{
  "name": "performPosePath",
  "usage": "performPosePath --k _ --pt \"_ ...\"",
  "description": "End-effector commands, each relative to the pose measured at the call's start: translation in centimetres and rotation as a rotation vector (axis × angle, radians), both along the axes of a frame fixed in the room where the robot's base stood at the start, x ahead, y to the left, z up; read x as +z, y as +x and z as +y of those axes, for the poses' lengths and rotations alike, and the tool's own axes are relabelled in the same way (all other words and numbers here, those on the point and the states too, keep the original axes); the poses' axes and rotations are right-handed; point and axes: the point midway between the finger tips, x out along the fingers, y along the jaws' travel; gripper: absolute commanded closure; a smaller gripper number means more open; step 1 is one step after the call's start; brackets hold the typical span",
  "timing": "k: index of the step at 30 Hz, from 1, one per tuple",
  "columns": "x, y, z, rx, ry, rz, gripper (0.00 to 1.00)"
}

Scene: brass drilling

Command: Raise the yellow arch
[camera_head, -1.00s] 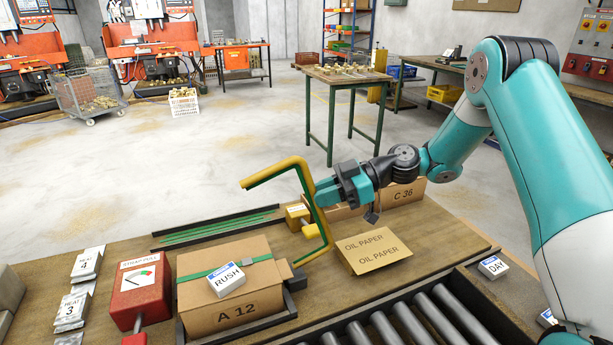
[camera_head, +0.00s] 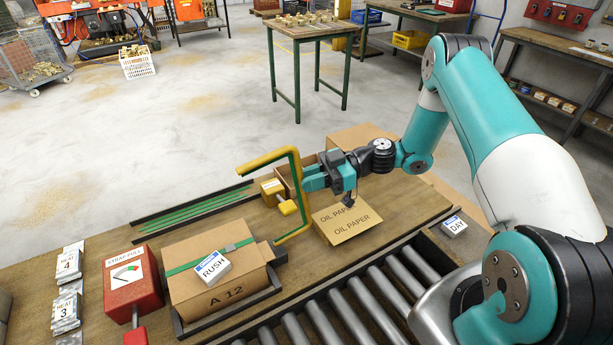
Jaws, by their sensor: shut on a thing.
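The yellow arch (camera_head: 268,158), an angular C-shaped frame with a green inner face, stands upright at the right end of the A 12 carton (camera_head: 217,272). Its upper arm reaches left above the carton, and its lower end is close to the dark block by the carton's edge. I cannot tell whether that end touches the block. My gripper (camera_head: 304,179) is shut on the arch's upright side, coming from the right. The teal fingers partly hide the upright. A green strap crosses the carton top under a RUSH label box (camera_head: 211,266).
A red strap-pull gauge (camera_head: 133,285) stands left of the carton. Oil paper (camera_head: 347,228) lies right of the arch, with cartons (camera_head: 362,140) behind it. Metal rollers (camera_head: 345,318) run along the front. Green strips (camera_head: 195,209) lie at the bench's back edge.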

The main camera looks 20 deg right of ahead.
Motion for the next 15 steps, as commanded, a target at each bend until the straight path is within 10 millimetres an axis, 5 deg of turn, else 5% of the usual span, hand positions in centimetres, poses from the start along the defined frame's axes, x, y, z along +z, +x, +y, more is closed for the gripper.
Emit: performPosePath --k 3,4,7,15 --pt "-0.26 -0.06 -0.09 0.0 -0.006 0.005 1.0" --pt "-0.27 -0.06 -0.1 0.0 -0.006 0.005 0.81" --pt "-0.25 -0.05 -0.08 0.0 -0.006 0.005 0.58" --pt "-0.15 -0.01 0.08 0.003 -0.005 0.003 0.58"
